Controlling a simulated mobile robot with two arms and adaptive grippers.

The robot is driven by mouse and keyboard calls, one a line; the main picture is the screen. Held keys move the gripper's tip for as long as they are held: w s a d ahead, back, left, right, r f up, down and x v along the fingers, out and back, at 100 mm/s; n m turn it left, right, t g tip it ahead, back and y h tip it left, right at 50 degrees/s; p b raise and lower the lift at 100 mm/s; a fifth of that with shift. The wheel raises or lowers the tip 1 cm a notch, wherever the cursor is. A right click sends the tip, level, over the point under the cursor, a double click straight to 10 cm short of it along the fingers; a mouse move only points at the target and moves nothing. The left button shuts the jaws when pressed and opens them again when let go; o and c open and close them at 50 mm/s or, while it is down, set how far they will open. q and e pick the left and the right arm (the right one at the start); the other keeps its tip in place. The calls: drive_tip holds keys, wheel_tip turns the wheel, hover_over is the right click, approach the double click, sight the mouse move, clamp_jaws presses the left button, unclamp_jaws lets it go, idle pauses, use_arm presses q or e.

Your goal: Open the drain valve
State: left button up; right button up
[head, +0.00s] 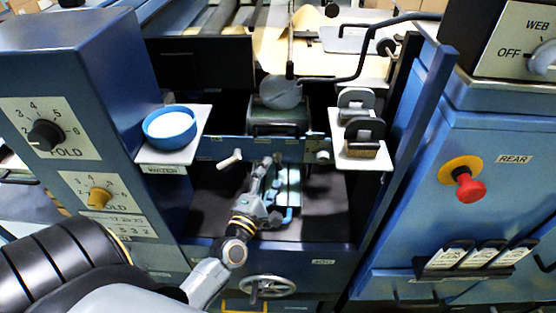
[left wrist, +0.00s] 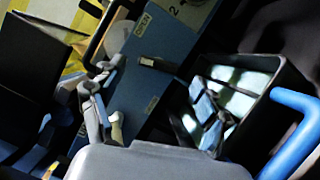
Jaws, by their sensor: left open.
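My left gripper (head: 272,165) reaches into the dark bay of the blue machine, below the crossbar. I cannot tell for certain that this lever is the drain valve. My right gripper is not in view.
A dark open box (left wrist: 262,100) with a blue handle (left wrist: 292,103) is close on the right in the left wrist view. A blue water bowl (head: 170,128) stands on a shelf left of the bay. A handwheel (head: 268,286) is below. A red stop button (head: 470,188) is right.

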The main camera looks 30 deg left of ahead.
sight(277, 165)
use_arm(q)
drive_tip(key=shift+x, duration=2.25)
drive_tip(key=shift+c, duration=0.3)
drive_tip(key=c, duration=1.1)
drive_tip(key=shift+r+m+p, duration=0.2)
drive_tip(key=shift+m+p, duration=0.2)
drive_tip(key=shift+p, duration=0.7)
drive_tip(key=m+g+p, duration=0.2)
drive_tip(key=m+p, duration=0.2)
drive_tip(key=p, duration=0.3)
drive_tip(key=m+g+p, duration=0.1)
drive_tip(key=m+p, duration=0.2)
drive_tip(key=p, duration=0.4)
drive_tip(key=shift+d+r+m+g+p, duration=0.1)
drive_tip(key=shift+m+g+p, duration=0.3)
drive_tip(key=shift+f+m+g+p, duration=0.3)
drive_tip(key=shift+m+g+p, duration=0.2)
drive_tip(key=shift+m+p, duration=0.75)
drive_tip(key=shift+n, duration=0.25)
